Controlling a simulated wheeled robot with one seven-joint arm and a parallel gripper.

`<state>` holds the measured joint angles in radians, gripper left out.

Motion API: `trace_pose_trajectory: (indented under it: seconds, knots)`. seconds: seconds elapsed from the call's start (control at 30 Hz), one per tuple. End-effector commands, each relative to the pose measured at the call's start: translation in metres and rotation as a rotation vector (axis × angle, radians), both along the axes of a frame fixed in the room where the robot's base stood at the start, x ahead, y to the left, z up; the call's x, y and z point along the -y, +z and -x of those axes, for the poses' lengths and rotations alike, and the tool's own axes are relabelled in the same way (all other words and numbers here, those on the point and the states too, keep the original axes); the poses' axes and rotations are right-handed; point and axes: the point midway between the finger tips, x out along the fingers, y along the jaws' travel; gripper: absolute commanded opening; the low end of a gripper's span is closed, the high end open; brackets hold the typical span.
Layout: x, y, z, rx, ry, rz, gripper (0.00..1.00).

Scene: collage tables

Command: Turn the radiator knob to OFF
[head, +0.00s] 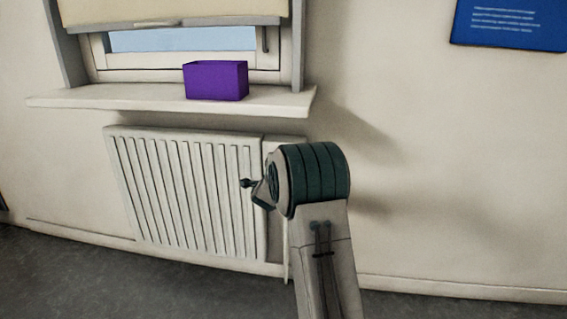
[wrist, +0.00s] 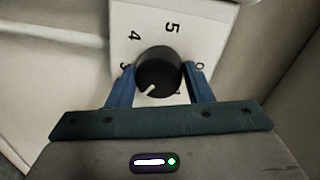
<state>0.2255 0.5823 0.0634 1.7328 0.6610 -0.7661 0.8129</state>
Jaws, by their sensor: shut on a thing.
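The radiator knob (wrist: 160,66) is a round black dial in the wrist view, with a pale pointer mark on its lower-left part. It sits on a white plate (wrist: 205,20) with printed numbers; 4 and 5 are readable, and other marks are partly covered by the fingers. My gripper (wrist: 158,74) has one blue finger on each side of the knob and is shut on it. The pointer aims down and left, and the mark it faces is hidden. In the head view the radiator (head: 185,195) is left of my arm, which hides the knob area in part.
A window sill (head: 130,101) juts out above the radiator and carries a purple box (head: 216,82). A window blind (head: 170,12) hangs above it. A blue sign (head: 510,24) is on the wall at the upper right. The wall and floor to the right are clear.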

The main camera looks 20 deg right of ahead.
Motion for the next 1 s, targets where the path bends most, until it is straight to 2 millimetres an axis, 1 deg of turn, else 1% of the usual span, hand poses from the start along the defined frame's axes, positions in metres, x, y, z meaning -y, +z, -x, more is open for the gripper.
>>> trace_pose_trajectory:
  seconds: [1.0]
  knots:
    - [-0.0002, -0.0018, -0.0001, -0.544, -0.003, 0.799, 0.24]
